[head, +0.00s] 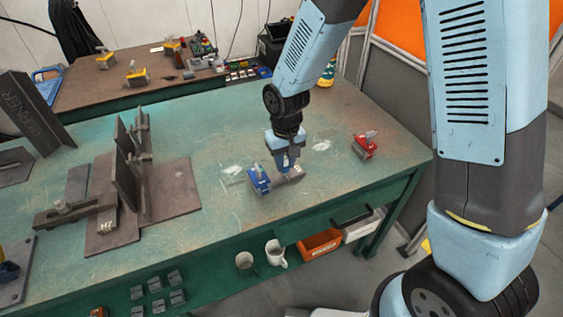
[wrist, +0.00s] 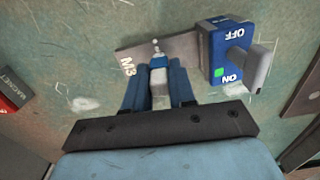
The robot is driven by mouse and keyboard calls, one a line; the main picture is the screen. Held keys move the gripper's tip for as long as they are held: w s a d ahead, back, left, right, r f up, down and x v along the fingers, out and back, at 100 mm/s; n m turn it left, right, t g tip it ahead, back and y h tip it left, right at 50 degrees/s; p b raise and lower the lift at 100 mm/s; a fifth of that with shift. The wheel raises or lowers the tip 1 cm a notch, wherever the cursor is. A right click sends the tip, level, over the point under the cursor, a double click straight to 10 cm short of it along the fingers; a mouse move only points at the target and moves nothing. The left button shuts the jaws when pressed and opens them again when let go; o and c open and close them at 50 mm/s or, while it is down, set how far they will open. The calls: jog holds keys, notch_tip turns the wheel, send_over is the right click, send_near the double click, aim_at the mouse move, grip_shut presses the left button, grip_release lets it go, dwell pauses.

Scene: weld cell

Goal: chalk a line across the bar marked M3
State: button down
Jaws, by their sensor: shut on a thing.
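The bar marked M3 (wrist: 186,47) is a short grey flat bar on the green bench; its white M3 label is at the left end in the wrist view. In the head view the bar (head: 291,180) lies below my gripper (head: 287,166). A blue magnet (wrist: 228,52) with an ON/OFF face and a grey lever sits at the bar's right end in the wrist view. My gripper (wrist: 155,75) is shut on a whitish stick of chalk (wrist: 158,62), its tip over the bar between label and magnet. I cannot tell whether the tip touches.
A red magnet (head: 364,146) stands to the right on the bench (head: 230,205). A dark steel fixture with upright plates (head: 168,190) stands to the left. White chalky smudges mark the bench near the bar. Mugs and an orange bin (head: 320,244) sit below the bench top.

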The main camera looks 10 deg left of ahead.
jog(key=shift+w+a, duration=0.3)
jog(key=shift+w, duration=0.2)
jog(key=shift+w+a, duration=0.15)
jog(key=shift+w, duration=0.05)
jog(key=shift+w+a+f, duration=0.1)
jog(key=shift+w+a, duration=0.1)
jog(key=shift+w, duration=0.1)
dwell(0.3)
notch_tip(320, 180, up, 7)
dwell(1.0)
dwell(0.5)
jog(key=shift+w+f, duration=0.1)
jog(key=shift+f, duration=3)
jog(key=shift+f, duration=0.35)
